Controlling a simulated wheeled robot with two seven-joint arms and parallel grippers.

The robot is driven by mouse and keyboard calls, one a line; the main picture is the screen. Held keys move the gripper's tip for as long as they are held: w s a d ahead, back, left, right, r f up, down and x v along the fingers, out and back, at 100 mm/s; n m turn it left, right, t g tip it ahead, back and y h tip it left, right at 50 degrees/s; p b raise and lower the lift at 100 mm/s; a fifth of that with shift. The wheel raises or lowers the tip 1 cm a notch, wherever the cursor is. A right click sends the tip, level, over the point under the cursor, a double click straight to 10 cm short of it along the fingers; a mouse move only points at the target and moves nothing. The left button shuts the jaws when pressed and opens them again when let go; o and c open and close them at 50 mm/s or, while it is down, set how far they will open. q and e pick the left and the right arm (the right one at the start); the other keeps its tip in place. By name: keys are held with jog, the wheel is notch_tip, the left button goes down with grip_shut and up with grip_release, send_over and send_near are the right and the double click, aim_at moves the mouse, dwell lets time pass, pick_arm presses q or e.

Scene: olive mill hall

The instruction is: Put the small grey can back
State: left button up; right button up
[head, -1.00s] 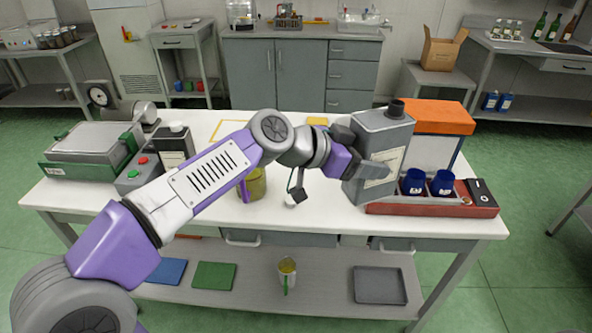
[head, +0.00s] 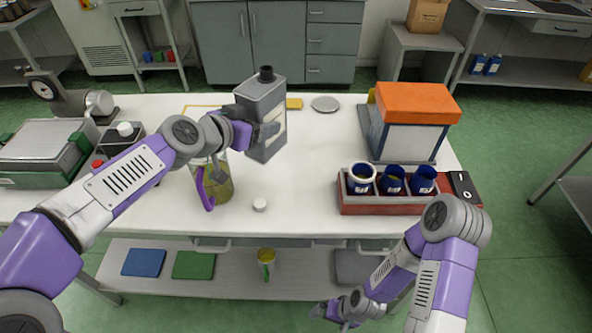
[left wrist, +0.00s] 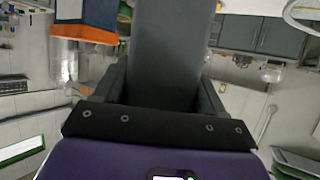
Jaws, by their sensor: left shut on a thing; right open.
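The small grey can (head: 262,98), with a dark cap and a pale label, is upright over the middle of the white table. My left gripper (head: 268,132) is shut on its side. In the left wrist view the grey can (left wrist: 165,55) fills the centre between the fingers. Whether its base touches the table is hard to tell. A yellow outline (head: 203,107) on the table is partly hidden behind my left arm. My right gripper (head: 335,311) is low, in front of the lower shelf, open and away from the can.
A jug of yellow-green liquid (head: 222,190) with a purple handle and a small white cap (head: 260,204) stand near the can. Right are an orange-topped unit (head: 417,105) and a red tray (head: 380,207) holding blue cups (head: 392,181). A grey disc (head: 325,104) lies behind.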

pick_arm(q)
jog(key=w+d+f+n+y+p, duration=0.25)
jog(key=d+f+p, duration=0.2)
jog(key=d, duration=0.35)
pick_arm(e)
notch_tip(320, 180, up, 6)
pick_arm(q)
jog(key=shift+m+t+h, duration=0.25)
jog(key=shift+t+h, duration=0.1)
jog(key=shift+t, duration=0.25)
jog(key=shift+w+d+f+b, duration=0.2)
jog(key=shift+f+b, duration=1.1)
jog(key=shift+f, duration=1.2)
jog(key=shift+w+d+f+b, duration=0.15)
jog(key=shift+f+b, duration=1.15)
jog(key=shift+f, duration=1.2)
pick_arm(e)
jog(key=shift+f, duration=2.8)
pick_arm(q)
jog(key=shift+s, duration=0.1)
jog(key=shift+f, duration=0.15)
jog(key=o, duration=1.5)
jog(key=shift+f, duration=0.1)
pick_arm(e)
jog(key=shift+f, duration=0.1)
